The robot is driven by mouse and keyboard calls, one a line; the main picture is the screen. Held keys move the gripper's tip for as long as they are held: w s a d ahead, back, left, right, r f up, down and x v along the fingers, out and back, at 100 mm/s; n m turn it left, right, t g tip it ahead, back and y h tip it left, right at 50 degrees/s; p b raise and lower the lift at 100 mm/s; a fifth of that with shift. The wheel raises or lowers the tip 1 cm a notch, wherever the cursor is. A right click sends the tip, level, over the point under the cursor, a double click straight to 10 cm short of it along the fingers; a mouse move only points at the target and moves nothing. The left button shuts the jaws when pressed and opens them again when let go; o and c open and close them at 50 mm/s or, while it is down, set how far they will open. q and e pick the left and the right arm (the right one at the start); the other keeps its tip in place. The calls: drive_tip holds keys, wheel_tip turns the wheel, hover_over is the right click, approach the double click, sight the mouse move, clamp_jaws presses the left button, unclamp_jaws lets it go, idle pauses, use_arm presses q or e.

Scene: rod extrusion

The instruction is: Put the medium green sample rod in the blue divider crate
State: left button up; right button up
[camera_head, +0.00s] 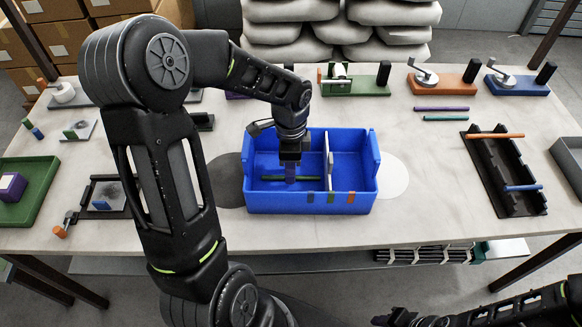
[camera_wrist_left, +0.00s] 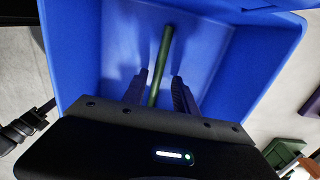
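The green rod (camera_head: 309,178) lies across the left compartment of the blue divider crate (camera_head: 262,203). In the left wrist view the rod (camera_wrist_left: 163,58) runs lengthwise between the fingers, against the blue crate wall and floor (camera_wrist_left: 215,60). My left gripper (camera_head: 290,178) points down into that compartment, over the middle of the rod. Its fingers (camera_wrist_left: 159,76) stand apart, with a gap on each side of the rod. My right gripper (camera_head: 402,318) is at the bottom edge, partly cut off, and its fingers cannot be made out.
A white divider (camera_head: 328,160) stands right of my left gripper. Purple and teal rods (camera_head: 445,117) lie behind the crate. A black rack (camera_head: 487,175) with orange and blue rods stands right. A green tray (camera_head: 38,205) is far left.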

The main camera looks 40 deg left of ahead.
use_arm(q)
wheel_tip(320, 180, up, 12)
drive_tip(key=shift+w+f, duration=0.15)
drive_tip(key=shift+f, duration=0.1)
